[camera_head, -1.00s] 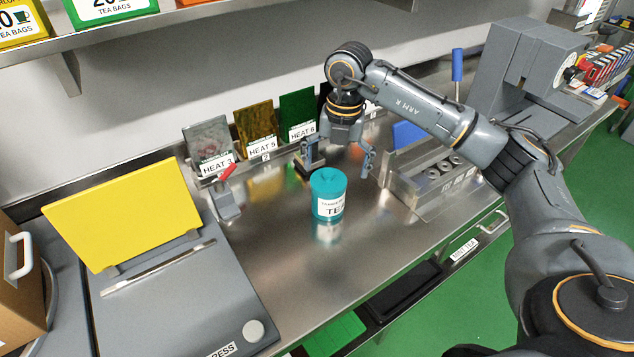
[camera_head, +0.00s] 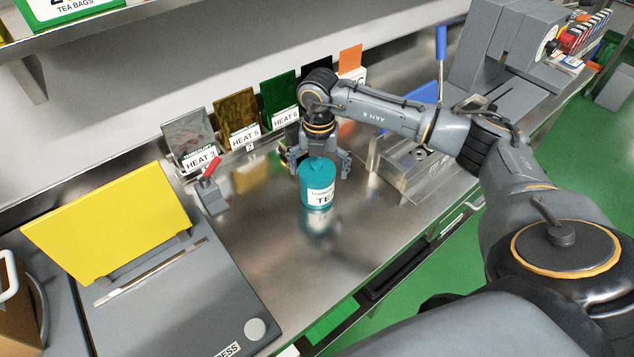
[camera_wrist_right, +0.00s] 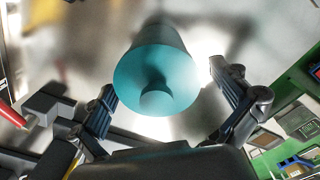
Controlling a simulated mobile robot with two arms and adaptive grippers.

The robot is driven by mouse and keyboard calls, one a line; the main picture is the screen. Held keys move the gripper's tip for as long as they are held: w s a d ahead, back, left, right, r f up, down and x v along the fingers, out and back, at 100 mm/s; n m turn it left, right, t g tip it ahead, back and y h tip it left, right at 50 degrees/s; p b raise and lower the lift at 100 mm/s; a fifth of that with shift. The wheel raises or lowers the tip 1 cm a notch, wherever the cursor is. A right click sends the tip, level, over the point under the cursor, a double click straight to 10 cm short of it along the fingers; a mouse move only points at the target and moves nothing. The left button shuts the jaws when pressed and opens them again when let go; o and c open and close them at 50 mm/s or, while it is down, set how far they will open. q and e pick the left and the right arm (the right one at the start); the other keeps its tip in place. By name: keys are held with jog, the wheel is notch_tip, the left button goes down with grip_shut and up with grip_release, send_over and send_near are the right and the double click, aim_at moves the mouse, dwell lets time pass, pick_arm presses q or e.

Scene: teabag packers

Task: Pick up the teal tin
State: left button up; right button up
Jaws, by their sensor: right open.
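The teal tin (camera_head: 318,185) stands upright on the steel counter, with a knobbed lid and a white label. My right gripper (camera_head: 318,172) is open, right behind and above the tin, with one finger on either side of it in the head view. In the right wrist view the tin (camera_wrist_right: 155,75) shows its lid toward the camera. It lies between the two spread fingers of my right gripper (camera_wrist_right: 168,105), with a gap at the right finger. Whether the left finger touches it I cannot tell. My left gripper is not in view.
Foil-like sheets in labelled holders, such as HEAT 5 (camera_head: 238,120), line the wall behind. A red-handled lever (camera_head: 212,185) stands left of the tin. A grey press with a yellow panel (camera_head: 110,222) fills the left. A metal fixture (camera_head: 410,165) stands right. The counter before the tin is clear.

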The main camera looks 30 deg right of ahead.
notch_tip(320, 180, down, 4)
jog(key=shift+w+a+r+p, duration=0.1)
jog(key=shift+r+p, duration=0.1)
jog(key=shift+p, duration=0.5)
jog(key=shift+f, duration=0.25)
jog(key=shift+c, duration=0.6)
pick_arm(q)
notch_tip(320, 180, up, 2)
pick_arm(e)
jog(key=c, duration=1.1)
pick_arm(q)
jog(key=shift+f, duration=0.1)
